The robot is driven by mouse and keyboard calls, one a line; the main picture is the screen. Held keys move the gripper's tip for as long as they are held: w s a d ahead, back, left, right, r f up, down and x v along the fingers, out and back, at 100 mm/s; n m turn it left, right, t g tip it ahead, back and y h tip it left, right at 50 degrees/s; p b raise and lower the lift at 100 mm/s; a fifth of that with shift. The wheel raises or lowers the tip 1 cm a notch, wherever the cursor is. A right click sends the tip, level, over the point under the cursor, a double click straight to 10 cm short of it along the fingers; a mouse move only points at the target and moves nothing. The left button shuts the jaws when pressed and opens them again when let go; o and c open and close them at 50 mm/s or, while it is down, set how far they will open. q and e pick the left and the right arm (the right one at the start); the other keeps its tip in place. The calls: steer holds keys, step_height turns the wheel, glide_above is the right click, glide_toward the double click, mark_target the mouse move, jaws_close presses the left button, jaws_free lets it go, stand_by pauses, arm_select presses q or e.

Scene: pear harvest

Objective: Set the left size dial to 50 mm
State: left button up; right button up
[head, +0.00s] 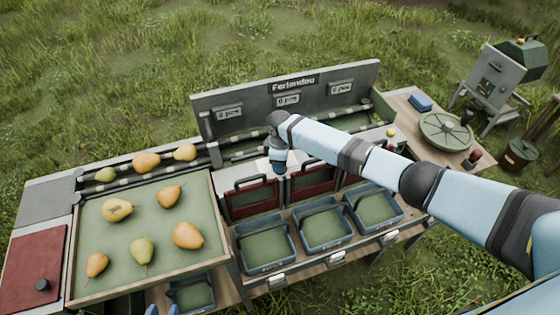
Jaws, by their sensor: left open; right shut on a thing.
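My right arm reaches in from the right. Its gripper (279,165) points down at the sorter, just above and between the left and middle red gates. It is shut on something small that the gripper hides. No size dial or scale reading can be made out, and I cannot tell which dial, if any, is held. The left red gate (252,199) and middle red gate (312,181) have dark handles. Two blue fingertips of my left gripper (165,309) show at the bottom edge, apart and empty, beside the lower blue crate.
The "Ferlandou" back panel (257,97) carries three displays that seem to read 0. Three empty blue crates (290,246) stand before the gates. The green tray (118,234) holds several pears. A side table (405,103) with a round scale stands at right.

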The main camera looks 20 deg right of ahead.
steer(key=n, duration=0.4)
steer(key=shift+n+b, duration=0.4)
steer(key=shift+n, duration=1.8)
steer(key=o, duration=0.9)
steer(key=shift+o, duration=0.2)
step_height(320, 180, up, 14)
steer(key=b, duration=0.2)
